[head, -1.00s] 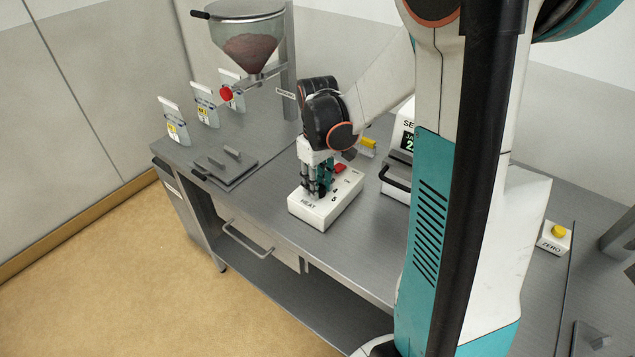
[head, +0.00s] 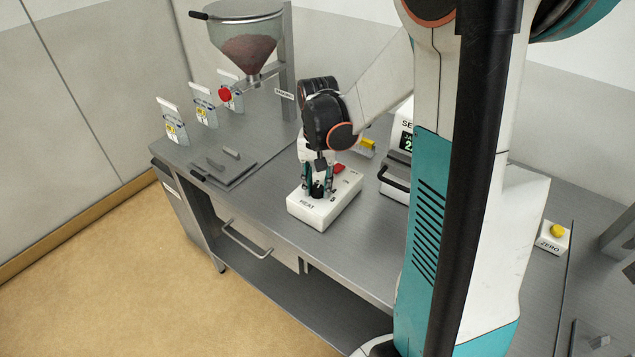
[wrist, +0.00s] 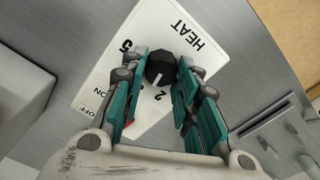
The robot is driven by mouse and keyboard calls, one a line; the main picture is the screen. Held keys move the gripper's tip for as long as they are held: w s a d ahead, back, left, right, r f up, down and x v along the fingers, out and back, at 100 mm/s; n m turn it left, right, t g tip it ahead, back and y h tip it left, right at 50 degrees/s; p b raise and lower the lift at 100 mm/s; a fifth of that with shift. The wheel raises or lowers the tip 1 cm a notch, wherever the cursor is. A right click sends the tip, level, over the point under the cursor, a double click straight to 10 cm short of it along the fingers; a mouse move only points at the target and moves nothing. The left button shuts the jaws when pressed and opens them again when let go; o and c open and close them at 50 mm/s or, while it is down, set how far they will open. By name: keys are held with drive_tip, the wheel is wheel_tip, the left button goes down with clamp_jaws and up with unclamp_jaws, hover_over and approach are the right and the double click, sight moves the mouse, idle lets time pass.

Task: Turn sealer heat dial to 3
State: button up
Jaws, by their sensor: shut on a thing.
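The white sealer control box (head: 312,214), marked HEAT, sits on the steel bench, and its face also shows in the wrist view (wrist: 205,18). My gripper (head: 319,190) points down over it. In the wrist view its teal fingers (wrist: 162,72) are shut on the black round heat dial (wrist: 160,66), one on each side. The white pointer line on the dial is toward the printed 2 (wrist: 160,96); the exact setting is hard to tell. A 5 is printed to the left. The fingers hide some of the other numbers.
A red switch (head: 339,168) is on the same box, behind the gripper. The sealer with a black handle (head: 394,181) stands to the right. A hopper (head: 246,45), pouches (head: 204,106) and a dark flat plate (head: 225,168) are to the left.

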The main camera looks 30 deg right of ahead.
sight(318, 187)
drive_tip(key=shift+m, duration=1.1)
drive_tip(key=o, duration=1.1)
drive_tip(key=shift+c, duration=0.2)
wheel_tip(318, 187, up, 12)
